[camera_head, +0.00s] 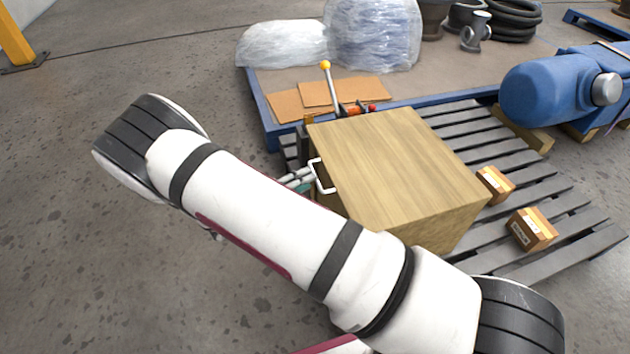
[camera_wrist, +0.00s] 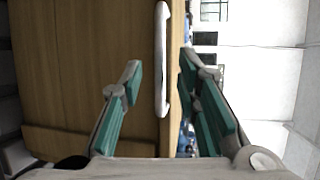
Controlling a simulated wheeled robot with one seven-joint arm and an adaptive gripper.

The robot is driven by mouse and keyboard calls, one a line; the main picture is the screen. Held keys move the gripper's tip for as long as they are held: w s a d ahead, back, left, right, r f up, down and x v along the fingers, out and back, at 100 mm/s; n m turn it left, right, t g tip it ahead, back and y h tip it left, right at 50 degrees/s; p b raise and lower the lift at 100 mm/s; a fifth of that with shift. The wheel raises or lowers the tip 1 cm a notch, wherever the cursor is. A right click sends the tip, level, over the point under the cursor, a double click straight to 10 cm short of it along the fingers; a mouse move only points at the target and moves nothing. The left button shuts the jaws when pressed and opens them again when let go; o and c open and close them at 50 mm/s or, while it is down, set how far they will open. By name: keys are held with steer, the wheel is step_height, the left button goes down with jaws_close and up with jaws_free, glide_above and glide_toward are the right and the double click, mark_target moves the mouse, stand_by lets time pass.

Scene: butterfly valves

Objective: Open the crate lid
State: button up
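The wooden crate (camera_head: 440,228) stands on a grey slatted pallet. Its flat lid (camera_head: 395,155) lies closed on top. A white bar handle (camera_head: 323,187) sticks out at the crate's left side, near the lid edge. In the wrist view the handle (camera_wrist: 162,60) runs upright against the wood (camera_wrist: 75,75). My gripper (camera_head: 297,180) is at the handle, partly hidden behind my arm. In the wrist view its green-padded fingers (camera_wrist: 158,72) are open, one on each side of the handle's line. I cannot tell whether they touch it.
Two small cartons (camera_head: 495,184) (camera_head: 532,230) sit on the pallet (camera_head: 562,207) right of the crate. A yellow-knobbed lever (camera_head: 328,85) rises behind the crate. A blue motor (camera_head: 555,88) is at right, and wrapped bundles (camera_head: 372,35) are at the back. Concrete floor at left is clear.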

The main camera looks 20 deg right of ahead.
steer(key=shift+b+x, duration=0.6)
steer(key=shift+x, duration=1.6)
jaws_close()
steer(key=shift+f, duration=0.15)
